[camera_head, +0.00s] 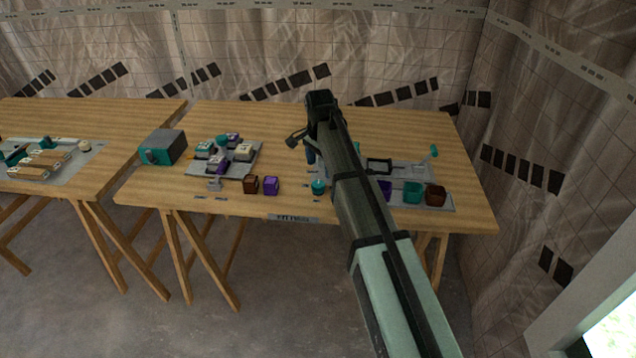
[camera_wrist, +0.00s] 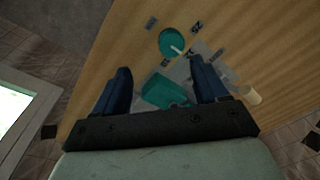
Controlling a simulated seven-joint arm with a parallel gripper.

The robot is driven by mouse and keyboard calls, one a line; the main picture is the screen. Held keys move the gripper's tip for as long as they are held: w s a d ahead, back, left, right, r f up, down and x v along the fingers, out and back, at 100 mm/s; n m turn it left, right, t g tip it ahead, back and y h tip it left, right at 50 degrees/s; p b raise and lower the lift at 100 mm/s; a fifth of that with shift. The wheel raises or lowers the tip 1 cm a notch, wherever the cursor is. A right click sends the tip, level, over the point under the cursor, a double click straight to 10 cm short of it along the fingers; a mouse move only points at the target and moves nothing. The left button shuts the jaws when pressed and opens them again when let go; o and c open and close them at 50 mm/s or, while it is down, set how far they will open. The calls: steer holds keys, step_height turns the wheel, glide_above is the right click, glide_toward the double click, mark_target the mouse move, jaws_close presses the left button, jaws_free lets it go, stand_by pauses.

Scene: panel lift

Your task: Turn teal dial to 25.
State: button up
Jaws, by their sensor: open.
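The teal dial (camera_head: 318,186) sits near the front edge of the right-hand table. In the wrist view the round teal dial (camera_wrist: 170,41) lies beyond my fingertips, with a pale pointer line toward the lower right of the picture. Small dark number labels ring it; one (camera_wrist: 197,27) lies to its upper right, but I cannot read them surely. My gripper (camera_wrist: 161,76) is open, its two blue fingers spread apart, not touching the dial. In the head view my arm hides most of the gripper.
A teal block-like thing (camera_wrist: 163,91) shows between my fingers in the wrist view. Brown (camera_head: 250,184) and purple (camera_head: 271,186) blocks stand left of the dial. Teal (camera_head: 413,193) and brown (camera_head: 435,195) containers stand right of it. A teal-fronted box (camera_head: 163,148) is farther left.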

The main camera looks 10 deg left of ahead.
mark_target(318, 184)
step_height(318, 184, up, 4)
steer(key=w+a+n+g, duration=0.1)
steer(key=w, duration=0.2)
step_height(318, 184, down, 14)
steer(key=shift+s+r, duration=0.15)
steer(key=shift+c, duration=0.5)
steer(key=c, duration=1)
steer(key=shift+o, duration=0.2)
steer(key=shift+n, duration=0.7)
steer(key=n, duration=0.4)
steer(key=shift+n, duration=0.4)
steer(key=n, duration=0.5)
steer(key=shift+n, duration=0.7)
